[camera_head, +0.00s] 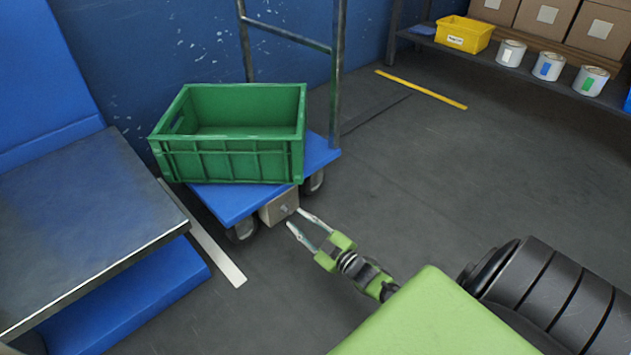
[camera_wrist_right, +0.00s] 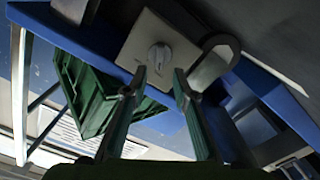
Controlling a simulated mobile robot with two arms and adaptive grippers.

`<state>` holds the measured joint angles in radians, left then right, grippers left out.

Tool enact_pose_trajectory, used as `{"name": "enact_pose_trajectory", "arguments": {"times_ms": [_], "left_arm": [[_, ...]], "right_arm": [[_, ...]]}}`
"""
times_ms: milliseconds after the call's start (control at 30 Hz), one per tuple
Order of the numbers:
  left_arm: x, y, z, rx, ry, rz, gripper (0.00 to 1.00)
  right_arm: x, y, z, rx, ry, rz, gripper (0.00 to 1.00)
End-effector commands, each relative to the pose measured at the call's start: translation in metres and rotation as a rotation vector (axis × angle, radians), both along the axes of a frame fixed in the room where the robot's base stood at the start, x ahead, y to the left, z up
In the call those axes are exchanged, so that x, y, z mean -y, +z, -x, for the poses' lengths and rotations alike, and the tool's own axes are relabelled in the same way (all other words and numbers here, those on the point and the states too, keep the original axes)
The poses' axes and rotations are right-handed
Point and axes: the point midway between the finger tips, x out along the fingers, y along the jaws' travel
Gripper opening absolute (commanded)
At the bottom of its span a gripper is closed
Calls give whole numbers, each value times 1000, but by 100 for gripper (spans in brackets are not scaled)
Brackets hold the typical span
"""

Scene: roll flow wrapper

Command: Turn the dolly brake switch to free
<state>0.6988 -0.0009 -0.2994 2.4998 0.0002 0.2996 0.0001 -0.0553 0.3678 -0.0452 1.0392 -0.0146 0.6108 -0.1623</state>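The blue dolly (camera_head: 228,199) stands by the wall. A grey brake box (camera_head: 272,212) is fixed under its near edge, with a small switch knob (camera_head: 285,208) on its face. In the right wrist view the round light knob (camera_wrist_right: 159,56) sits on the square plate (camera_wrist_right: 180,32). My right gripper (camera_head: 300,217) is open and points at the box, with its fingertips just short of the knob. In the wrist view the two fingertips (camera_wrist_right: 160,72) lie just below the knob, one on each side, and look apart from it. The switch marking is too small to read. My left gripper is not in view.
A green crate (camera_head: 230,167) rests on the dolly, which has a metal handle frame (camera_head: 335,75). A steel table (camera_head: 80,220) stands at the left. A shelf (camera_head: 520,68) with a yellow bin, cans and boxes is at the back right. The floor between is clear.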

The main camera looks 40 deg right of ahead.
Motion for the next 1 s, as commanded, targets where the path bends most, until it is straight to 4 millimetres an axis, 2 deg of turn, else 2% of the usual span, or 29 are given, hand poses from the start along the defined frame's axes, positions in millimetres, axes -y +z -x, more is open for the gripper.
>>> {"name": "enact_pose_trajectory", "arguments": {"times_ms": [33, 200, 400, 600, 1000], "left_arm": [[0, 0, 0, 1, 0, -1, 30], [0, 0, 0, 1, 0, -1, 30], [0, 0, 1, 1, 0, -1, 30], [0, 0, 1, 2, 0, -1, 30], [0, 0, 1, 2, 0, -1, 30]], "right_arm": [[1, -1, 13, -3, 1, 1, 26], [4, -1, 46, -4, 0, 1, 26], [6, -1, 72, -1, 0, 1, 26], [6, 0, 79, 0, 0, 1, 26], [6, 0, 78, 0, 0, 1, 26]]}}
